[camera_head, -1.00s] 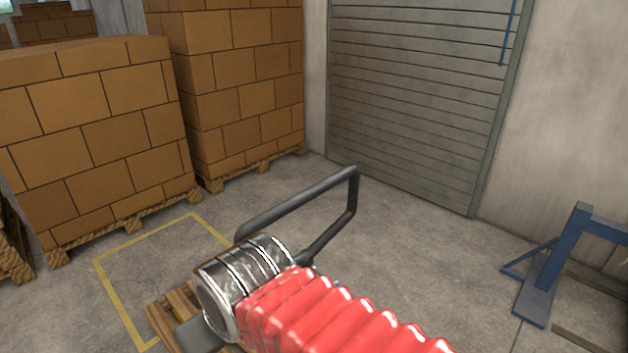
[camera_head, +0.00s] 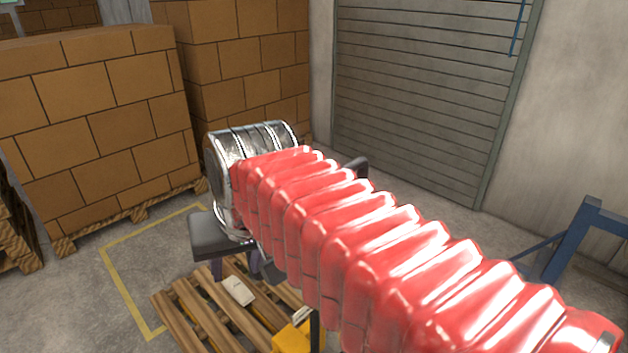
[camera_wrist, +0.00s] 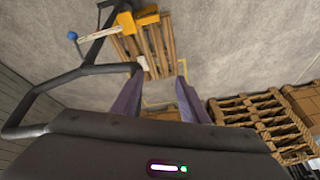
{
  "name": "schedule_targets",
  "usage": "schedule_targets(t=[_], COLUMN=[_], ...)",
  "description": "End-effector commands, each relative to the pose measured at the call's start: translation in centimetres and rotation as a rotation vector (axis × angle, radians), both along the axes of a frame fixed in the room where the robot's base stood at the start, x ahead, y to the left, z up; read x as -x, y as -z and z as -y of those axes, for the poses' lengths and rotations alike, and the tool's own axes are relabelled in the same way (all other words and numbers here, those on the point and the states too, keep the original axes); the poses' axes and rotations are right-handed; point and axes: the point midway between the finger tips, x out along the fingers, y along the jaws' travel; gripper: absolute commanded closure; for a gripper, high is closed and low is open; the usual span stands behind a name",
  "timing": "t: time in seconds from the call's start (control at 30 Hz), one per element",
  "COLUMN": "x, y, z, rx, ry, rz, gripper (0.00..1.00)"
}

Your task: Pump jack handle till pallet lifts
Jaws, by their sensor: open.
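The jack handle, a dark loop, is mostly hidden behind my red-sleeved arm in the head view; a short dark piece of it (camera_head: 358,165) shows above the sleeve. In the wrist view the handle loop (camera_wrist: 62,80) lies on the left, beside my gripper (camera_wrist: 160,72). One bar appears to end at the left fingertip; I cannot tell whether they touch. My gripper (camera_head: 236,272) is open, its purple fingers apart with nothing seen between them, above the wooden pallet (camera_head: 190,312).
Tall box stacks (camera_head: 95,120) stand on pallets at the left and back. A roller shutter (camera_head: 420,100) closes the back wall. A blue frame (camera_head: 575,235) is at the right. A yellow floor outline (camera_head: 125,290) lies left of the pallet.

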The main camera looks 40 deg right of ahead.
Motion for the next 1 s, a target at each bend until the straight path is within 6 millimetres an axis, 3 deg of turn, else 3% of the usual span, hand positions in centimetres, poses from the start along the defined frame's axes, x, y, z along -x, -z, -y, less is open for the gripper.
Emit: schedule_targets(t=[0.3, 0.6, 0.8, 1.0], x=[-3.1, -3.9, -3.2, -2.6], y=[-7.3, -13.2, -16.0, -17.1], z=[7.4, 15.8, 20.8, 22.8], rx=[-0.141, -0.283, -0.363, -0.397], ry=[0.406, 0.804, 1.029, 1.123], rz=[-0.07, -0.127, -0.156, -0.169], gripper=[0.6, 0.6, 0.6, 0.6])
